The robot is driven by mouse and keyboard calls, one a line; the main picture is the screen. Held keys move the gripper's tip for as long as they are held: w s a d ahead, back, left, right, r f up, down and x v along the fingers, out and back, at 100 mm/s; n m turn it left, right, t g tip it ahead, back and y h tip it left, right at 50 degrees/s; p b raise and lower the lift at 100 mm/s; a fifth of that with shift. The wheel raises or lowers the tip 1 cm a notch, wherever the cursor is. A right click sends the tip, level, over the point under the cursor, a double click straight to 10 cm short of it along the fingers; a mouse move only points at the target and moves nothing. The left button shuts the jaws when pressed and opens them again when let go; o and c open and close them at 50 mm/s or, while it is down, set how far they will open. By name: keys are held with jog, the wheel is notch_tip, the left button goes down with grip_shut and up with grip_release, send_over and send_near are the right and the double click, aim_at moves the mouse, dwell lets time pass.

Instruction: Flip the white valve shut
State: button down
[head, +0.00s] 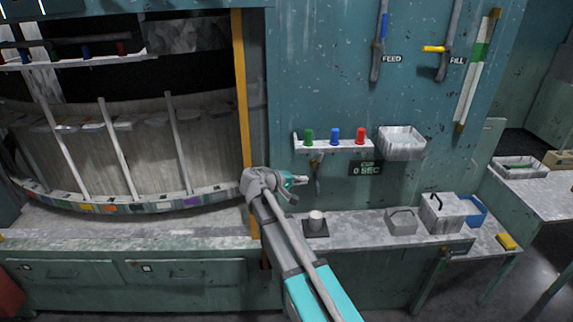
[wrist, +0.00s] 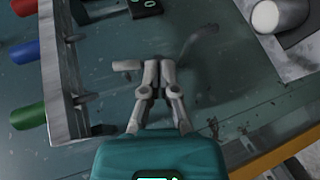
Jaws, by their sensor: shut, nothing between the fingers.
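A small pale lever piece (wrist: 127,65), which looks like the white valve's handle, sticks out just left of my fingertips in the wrist view. Whether they touch it I cannot tell. My gripper (wrist: 158,66) has its two fingers together with nothing between them, in front of the teal wall. In the head view my gripper (head: 303,180) is below the left part of the wall shelf. A small brownish tap-like fitting (head: 316,159) hangs under that shelf, just above my gripper. The valve's body is not clear in either view.
The white shelf (head: 333,146) carries green, blue and red pieces, with a timer display (head: 366,169) below it. A pale cup (head: 316,218) stands on a dark pad on the counter. Bins (head: 441,214) stand further right. A yellow post (head: 243,110) rises left of my gripper.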

jog(key=s+d+f+m+g+y, duration=0.35)
jog(key=s+d+f+y, duration=0.2)
jog(key=s+f, duration=0.5)
jog(key=s+a+f+m+g+y, duration=0.1)
jog(key=s+f+g+y, duration=0.1)
jog(key=s+y, duration=0.5)
jog(key=shift+s+g, duration=0.35)
jog(key=shift+s, duration=3.05)
jog(key=shift+f, duration=0.1)
